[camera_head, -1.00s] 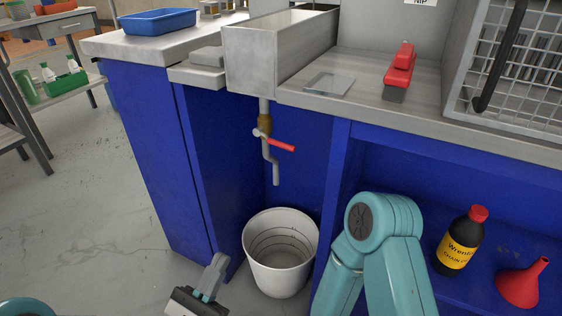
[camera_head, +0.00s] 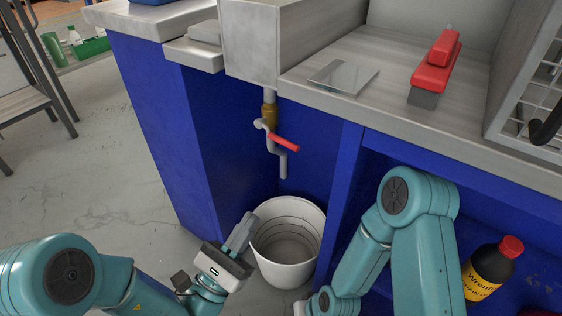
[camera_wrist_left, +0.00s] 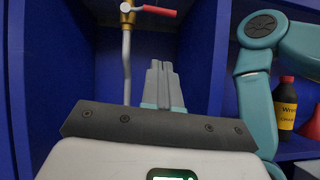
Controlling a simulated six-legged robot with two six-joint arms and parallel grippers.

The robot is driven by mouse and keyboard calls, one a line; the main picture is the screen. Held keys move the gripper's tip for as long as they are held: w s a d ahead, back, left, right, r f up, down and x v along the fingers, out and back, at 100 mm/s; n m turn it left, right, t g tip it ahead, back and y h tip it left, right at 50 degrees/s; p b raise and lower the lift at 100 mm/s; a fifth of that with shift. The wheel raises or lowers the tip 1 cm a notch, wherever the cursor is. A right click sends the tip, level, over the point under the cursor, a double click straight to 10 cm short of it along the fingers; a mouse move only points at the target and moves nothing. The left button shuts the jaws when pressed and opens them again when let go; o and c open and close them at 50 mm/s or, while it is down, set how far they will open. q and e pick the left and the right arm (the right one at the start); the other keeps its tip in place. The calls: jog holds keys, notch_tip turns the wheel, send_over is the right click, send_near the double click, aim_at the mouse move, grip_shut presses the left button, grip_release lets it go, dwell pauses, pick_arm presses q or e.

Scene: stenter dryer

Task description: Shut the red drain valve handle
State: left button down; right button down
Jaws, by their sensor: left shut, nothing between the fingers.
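The red drain valve handle (camera_head: 284,142) sticks out to the right, sloping slightly down, from a brass valve (camera_head: 270,114) on the pipe under the metal trough. It also shows at the top of the left wrist view (camera_wrist_left: 156,11). My left gripper (camera_head: 242,229) is shut and empty, below and left of the handle and apart from it, beside the white bucket's rim. Its closed fingers (camera_wrist_left: 162,82) point up toward the valve in the left wrist view. My right arm comes in at the lower right; its gripper is not clearly seen.
A white bucket (camera_head: 287,262) stands on the floor under the pipe outlet. Blue cabinet walls (camera_head: 345,165) flank the recess. A red-handled tool (camera_head: 436,62) and a clear plate (camera_head: 343,77) lie on the counter. A dark bottle with red cap (camera_head: 487,270) stands on the shelf at right.

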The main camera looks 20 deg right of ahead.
aim_at(276, 135)
pick_arm(q)
jog(key=s+a+r+x, duration=0.1)
jog(key=r+x, duration=0.1)
jog(key=x, duration=1)
jog(key=shift+d+r, duration=0.2)
jog(key=shift+r, duration=0.1)
jog(key=shift+w, duration=0.1)
